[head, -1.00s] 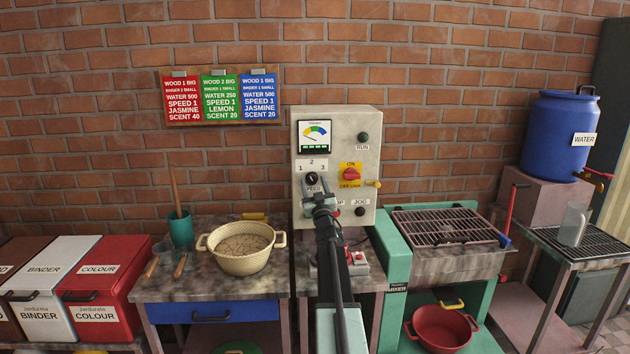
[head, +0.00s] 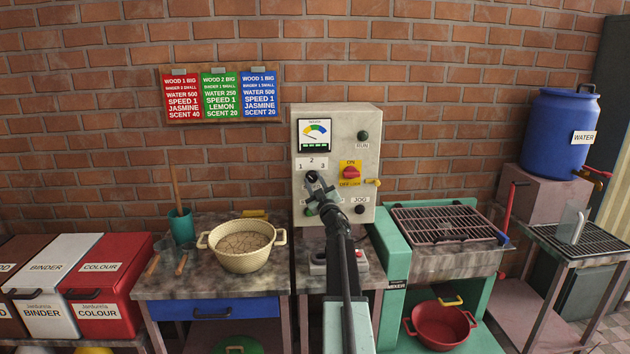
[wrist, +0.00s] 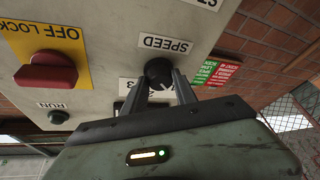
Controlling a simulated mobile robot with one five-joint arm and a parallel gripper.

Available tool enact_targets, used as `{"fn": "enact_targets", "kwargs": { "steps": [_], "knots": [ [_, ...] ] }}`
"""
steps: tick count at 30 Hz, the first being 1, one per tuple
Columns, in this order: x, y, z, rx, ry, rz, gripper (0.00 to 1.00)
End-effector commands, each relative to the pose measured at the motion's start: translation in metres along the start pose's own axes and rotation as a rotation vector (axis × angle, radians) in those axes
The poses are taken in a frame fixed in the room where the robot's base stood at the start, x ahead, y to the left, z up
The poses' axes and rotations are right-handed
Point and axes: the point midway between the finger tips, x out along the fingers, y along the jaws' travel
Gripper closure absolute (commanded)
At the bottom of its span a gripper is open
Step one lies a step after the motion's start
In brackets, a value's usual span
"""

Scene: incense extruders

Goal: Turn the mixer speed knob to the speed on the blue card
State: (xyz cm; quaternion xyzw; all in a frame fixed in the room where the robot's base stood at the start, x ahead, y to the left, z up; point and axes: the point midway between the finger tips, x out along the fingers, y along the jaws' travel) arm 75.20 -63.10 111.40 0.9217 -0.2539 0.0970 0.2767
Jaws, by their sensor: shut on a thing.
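The speed knob (wrist: 158,72) is black and round, on the pale control panel (head: 375,208), beside an upside-down SPEED label in the wrist view. My gripper (wrist: 165,85) has its two fingers on either side of the knob and is shut on it. A small pale mark shows on the knob's lower edge there, but I cannot tell which number it points to. In the head view my gripper (head: 315,182) covers most of the knob, below the numbers 1, 2 and 3. The blue card (head: 259,95) on the wall reads SPEED 1.
A red switch (head: 350,173) on a yellow plate, with a RUN button (head: 363,136) above it, is right of the knob. A gauge (head: 314,132) is above. A JOG button (head: 360,209) is low on the panel. A cream basin (head: 245,259) stands left.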

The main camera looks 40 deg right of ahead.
Motion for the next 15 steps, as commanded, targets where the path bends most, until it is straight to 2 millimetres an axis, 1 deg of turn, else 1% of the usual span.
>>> {"fn": "enact_targets", "kwargs": {
  "steps": [8, 9, 10, 11, 15],
  "knots": [
    [0.0, 0.0001, 0.0002, -0.008, 0.0, -0.003, 1.0],
    [0.0, 0.0002, 0.0003, -0.007, 0.0, -0.003, 0.61],
    [0.0, 0.0002, 0.0003, -0.007, 0.0, -0.003, 0.52],
    [0.0, 0.0002, 0.0003, -0.007, 0.0, -0.003, 0.45],
    [-0.0001, 0.0003, 0.0003, -0.007, 0.0, -0.003, 0.45]
  ]
}}
